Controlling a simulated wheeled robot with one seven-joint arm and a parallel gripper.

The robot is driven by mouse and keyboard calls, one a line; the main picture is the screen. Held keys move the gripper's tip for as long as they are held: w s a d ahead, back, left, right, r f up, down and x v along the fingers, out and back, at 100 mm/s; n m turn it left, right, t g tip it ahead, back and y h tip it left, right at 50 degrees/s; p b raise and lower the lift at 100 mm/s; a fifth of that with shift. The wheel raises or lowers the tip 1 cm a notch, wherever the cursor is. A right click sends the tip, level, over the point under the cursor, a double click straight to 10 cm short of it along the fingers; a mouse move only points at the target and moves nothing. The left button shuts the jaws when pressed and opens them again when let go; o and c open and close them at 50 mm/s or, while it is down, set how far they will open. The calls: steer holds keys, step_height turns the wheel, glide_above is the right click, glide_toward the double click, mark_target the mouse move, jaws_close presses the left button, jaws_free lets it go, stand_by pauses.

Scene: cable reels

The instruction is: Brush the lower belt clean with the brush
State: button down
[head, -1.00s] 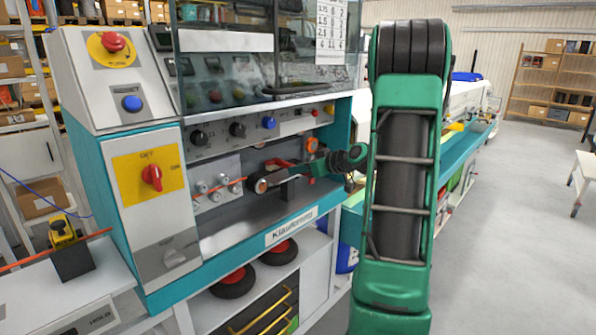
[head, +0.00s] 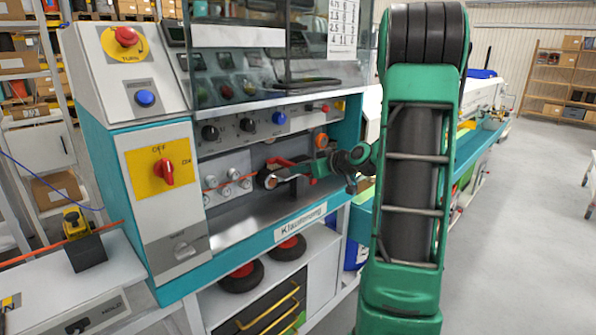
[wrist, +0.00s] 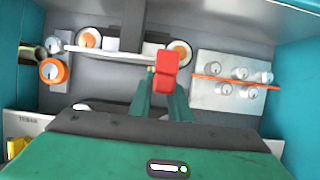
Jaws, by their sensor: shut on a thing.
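My gripper (wrist: 164,86) is shut on a red block-like piece (wrist: 166,67), likely the brush handle; no bristles can be made out. In the wrist view the red piece stands in front of the lower belt (wrist: 100,52), a pale band between two white rollers with orange rims. Its right roller (wrist: 179,52) is just beyond the red piece; whether they touch I cannot tell. My gripper hides much of the belt there.
A plate with several small pulleys and an orange cable (wrist: 235,80) is beside the belts. Another orange roller (wrist: 55,71) is nearby. Teal side walls bound the bay (head: 262,226). A clear guard (head: 275,60) hangs above. Open floor (head: 525,200) lies to the right.

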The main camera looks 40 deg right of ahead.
steer(key=shift+r, duration=1.2)
steer(key=s+d, duration=0.1)
steer(key=s, duration=2.1)
steer(key=shift+d, duration=0.35)
steer(key=shift+w+a, duration=0.1)
steer(key=shift+w, duration=0.05)
